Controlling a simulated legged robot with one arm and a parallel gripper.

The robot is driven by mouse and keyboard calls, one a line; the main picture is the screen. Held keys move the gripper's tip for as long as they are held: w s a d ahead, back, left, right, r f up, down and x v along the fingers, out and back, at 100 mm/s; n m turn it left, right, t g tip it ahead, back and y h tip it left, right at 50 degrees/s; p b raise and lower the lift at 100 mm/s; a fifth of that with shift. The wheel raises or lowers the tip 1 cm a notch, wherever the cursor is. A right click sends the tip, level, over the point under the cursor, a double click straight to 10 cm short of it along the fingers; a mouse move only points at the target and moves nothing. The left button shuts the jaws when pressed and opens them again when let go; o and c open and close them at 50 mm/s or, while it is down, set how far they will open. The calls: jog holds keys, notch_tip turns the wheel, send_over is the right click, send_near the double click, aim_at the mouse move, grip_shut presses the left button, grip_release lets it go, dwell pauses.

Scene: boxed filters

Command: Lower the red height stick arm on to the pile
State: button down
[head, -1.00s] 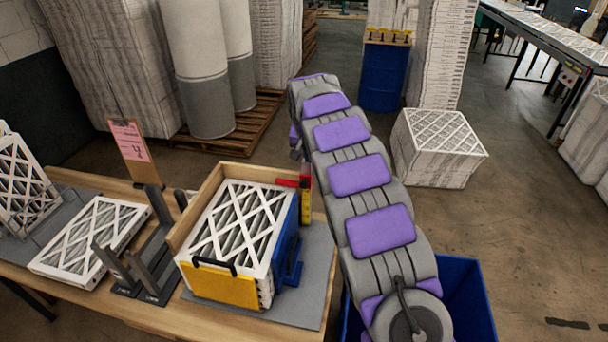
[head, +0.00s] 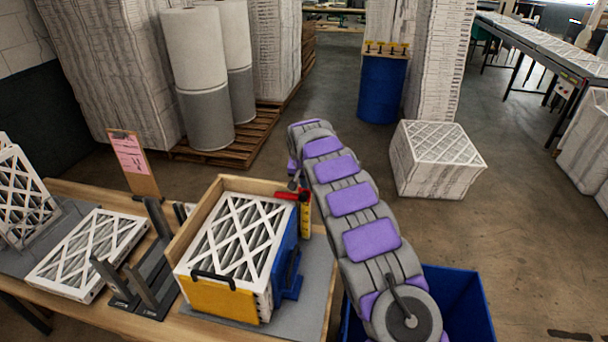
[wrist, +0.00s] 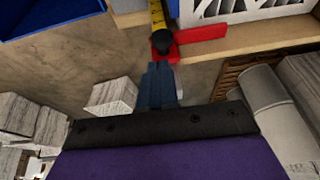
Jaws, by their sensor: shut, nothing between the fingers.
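The red height stick arm (head: 287,195) sits at the top of the yellow ruler (head: 305,217), at the back right corner of the wooden box (head: 217,190). The pile of white-framed filters (head: 233,240) stands in this box, and the arm's tip reaches its back right edge. Whether it touches the pile is unclear. In the wrist view the red arm (wrist: 205,36) shows with a black knob near the ruler (wrist: 157,18). My gripper (wrist: 160,72) is shut and empty, its fingertips just below the knob in that picture. In the head view my arm hides most of the gripper.
A yellow front plate (head: 217,298) and blue side clamp (head: 287,260) border the pile. A blue bin (head: 460,300) stands right of the table.

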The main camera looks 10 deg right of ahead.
aim_at(304, 199)
jog(key=x, duration=0.4)
jog(key=shift+s+a+f, duration=0.2)
jog(key=shift+a+f, duration=0.1)
jog(key=shift+f, duration=0.05)
notch_tip(304, 199, down, 4)
jog(key=shift+r+b, duration=0.15)
jog(key=shift+b, duration=0.25)
jog(key=shift+r, duration=0.3)
